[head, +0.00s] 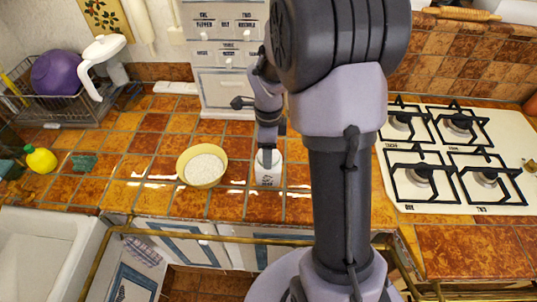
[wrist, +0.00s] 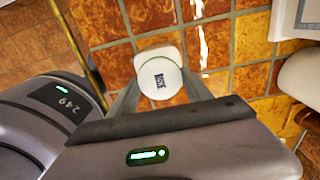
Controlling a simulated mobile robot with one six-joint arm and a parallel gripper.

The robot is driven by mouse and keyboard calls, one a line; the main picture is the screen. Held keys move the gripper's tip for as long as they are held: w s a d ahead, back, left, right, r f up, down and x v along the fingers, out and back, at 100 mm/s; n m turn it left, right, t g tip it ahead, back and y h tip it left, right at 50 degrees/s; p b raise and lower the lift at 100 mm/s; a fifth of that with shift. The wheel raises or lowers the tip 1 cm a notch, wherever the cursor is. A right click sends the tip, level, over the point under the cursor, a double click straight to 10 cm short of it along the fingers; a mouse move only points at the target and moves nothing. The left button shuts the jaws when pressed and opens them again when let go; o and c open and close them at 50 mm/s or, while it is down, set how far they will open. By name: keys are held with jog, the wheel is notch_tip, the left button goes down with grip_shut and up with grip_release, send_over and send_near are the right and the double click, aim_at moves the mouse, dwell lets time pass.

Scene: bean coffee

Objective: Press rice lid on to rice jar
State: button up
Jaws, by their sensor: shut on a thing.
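The white rice jar (head: 268,177) stands upright on the tiled counter, right of a bowl. In the wrist view the round white lid (wrist: 159,92) with a dark label lies over the squarish white jar (wrist: 146,58). My gripper (head: 268,150) points down over the jar, and in the wrist view its two fingers (wrist: 162,80) are closed on opposite sides of the lid. The lid covers most of the jar's top from above. I cannot tell whether it is fully seated.
A yellow bowl of white grains (head: 203,166) stands close left of the jar. A white cabinet (head: 222,93) stands behind. The gas stove (head: 455,160) is right, the sink (head: 40,245) left, with a lemon-shaped bottle (head: 41,160) and dish rack (head: 62,106). A brass rail (head: 210,238) runs along the front.

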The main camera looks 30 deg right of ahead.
jog(key=shift+s+f, duration=0.1)
jog(key=shift+f, duration=0.05)
jog(key=o, duration=1.6)
jog(key=shift+c, duration=0.2)
notch_tip(320, 180, up, 18)
jog(key=p, duration=0.5)
jog(key=shift+f, duration=0.25)
jog(key=s+a+f+n+t+y+b, duration=0.1)
jog(key=s+a+f+n+t+b, duration=0.1)
jog(key=s+a+n+b, duration=0.3)
jog(key=s+a+f+n+t+y+b, duration=0.1)
jog(key=s+a+f+n+t+b, duration=0.1)
jog(key=s+a+n+b, duration=0.4)
jog(key=s+a+n+t, duration=0.1)
jog(key=s+a+n, duration=0.4)
jog(key=n, duration=0.4)
jog(key=shift+s+a+f+t, duration=0.2)
jog(key=shift+s+f+t, duration=0.2)
jog(key=shift+s, duration=0.1)
